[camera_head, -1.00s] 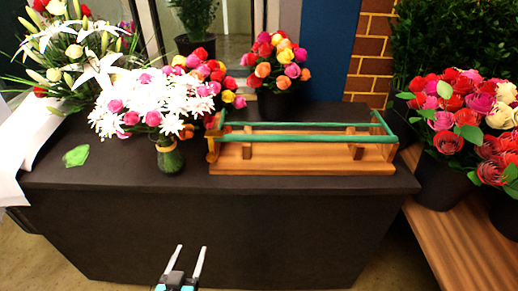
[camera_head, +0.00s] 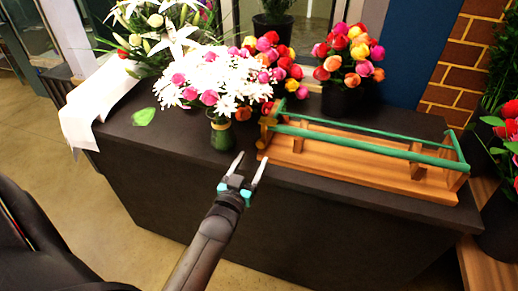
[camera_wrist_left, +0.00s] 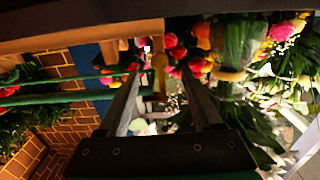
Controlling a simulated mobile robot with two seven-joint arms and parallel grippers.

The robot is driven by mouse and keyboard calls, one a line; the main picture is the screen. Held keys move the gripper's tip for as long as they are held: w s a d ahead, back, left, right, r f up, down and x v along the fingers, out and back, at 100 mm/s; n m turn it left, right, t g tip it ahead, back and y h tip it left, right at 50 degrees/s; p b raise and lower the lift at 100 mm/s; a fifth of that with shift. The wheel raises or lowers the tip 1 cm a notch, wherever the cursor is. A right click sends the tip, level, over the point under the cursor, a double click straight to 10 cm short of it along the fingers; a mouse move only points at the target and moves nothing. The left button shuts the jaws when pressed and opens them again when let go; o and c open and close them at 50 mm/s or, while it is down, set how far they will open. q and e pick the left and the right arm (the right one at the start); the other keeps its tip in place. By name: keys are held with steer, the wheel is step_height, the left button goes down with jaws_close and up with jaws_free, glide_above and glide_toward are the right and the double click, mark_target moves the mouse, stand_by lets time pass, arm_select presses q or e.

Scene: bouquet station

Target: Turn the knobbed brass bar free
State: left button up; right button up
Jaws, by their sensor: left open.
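A wooden rack (camera_head: 340,172) with green rails (camera_head: 345,141) stands on the black counter. At its left end is a small brass-coloured piece (camera_head: 267,121), probably the knobbed bar; its shape is hard to make out. In the left wrist view a yellowish knob (camera_wrist_left: 160,62) shows between and beyond the fingertips. My left gripper (camera_head: 251,157) is open and empty, in front of the rack's left end and apart from the brass piece. It also shows in the left wrist view (camera_wrist_left: 161,76), fingers spread. My right gripper is not in view.
A glass vase (camera_head: 222,134) of white and pink flowers stands just left of the rack. A pot of colourful roses (camera_head: 342,100) stands behind it. A green leaf (camera_head: 144,117) and white paper (camera_head: 92,115) lie at the counter's left. The counter's front edge is below the gripper.

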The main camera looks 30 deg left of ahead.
mark_target(260, 146)
arm_select(q)
steer(key=shift+b+x, duration=0.45)
steer(key=shift+x, duration=2.7)
jaws_close()
